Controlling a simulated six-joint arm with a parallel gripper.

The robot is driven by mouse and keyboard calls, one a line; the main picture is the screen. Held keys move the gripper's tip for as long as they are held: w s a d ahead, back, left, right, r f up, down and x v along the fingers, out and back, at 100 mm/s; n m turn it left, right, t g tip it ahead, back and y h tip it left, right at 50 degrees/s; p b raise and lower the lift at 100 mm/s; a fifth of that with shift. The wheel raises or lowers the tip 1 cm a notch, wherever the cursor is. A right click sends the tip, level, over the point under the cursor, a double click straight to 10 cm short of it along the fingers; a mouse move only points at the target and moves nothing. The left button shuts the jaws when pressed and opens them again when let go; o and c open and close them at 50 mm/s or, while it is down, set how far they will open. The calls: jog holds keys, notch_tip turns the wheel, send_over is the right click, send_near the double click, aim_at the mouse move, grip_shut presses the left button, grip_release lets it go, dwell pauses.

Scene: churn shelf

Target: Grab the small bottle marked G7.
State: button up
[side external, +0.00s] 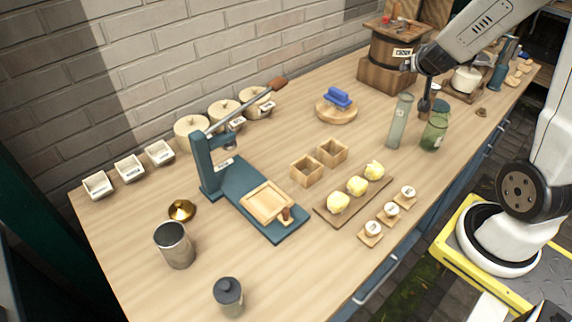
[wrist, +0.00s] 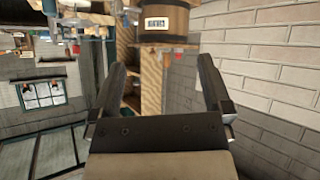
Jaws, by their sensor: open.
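My gripper (wrist: 161,64) is open and empty in the wrist view, its two dark fingers spread wide. In the side view my gripper (side external: 410,65) is at the upper right, above the table near the labelled barrel. No G7 marking is readable in either view. A tall clear greenish bottle (side external: 399,122) and a shorter green glass vessel (side external: 435,131) stand below and near my gripper. I cannot tell which, if any, is the G7 bottle.
A wooden barrel (side external: 397,48) stands at the back; a labelled barrel (wrist: 165,18) shows in the wrist view. A teal press (side external: 237,190), a metal cup (side external: 174,246) and a board of yellow lumps (side external: 357,187) occupy the table. The brick wall (side external: 190,50) runs behind.

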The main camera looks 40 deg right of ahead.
jog(key=s+d+f+m+g+h, duration=0.1)
jog(key=s+d+m, duration=0.1)
jog(key=m+g+h, duration=0.3)
jog(key=m, duration=0.1)
send_near(440, 116)
jog(key=x, duration=0.4)
jog(key=shift+w+d+r, duration=0.2)
jog(key=shift+w+d, duration=0.25)
jog(key=shift+s+a+f+m, duration=0.25)
jog(key=shift+a+f+m, duration=0.05)
jog(key=shift+f+m, duration=0.1)
jog(key=shift+d, duration=0.1)
jog(key=shift+x, duration=3.85)
jog(key=shift+s+r, duration=0.1)
jog(key=shift+s, duration=0.1)
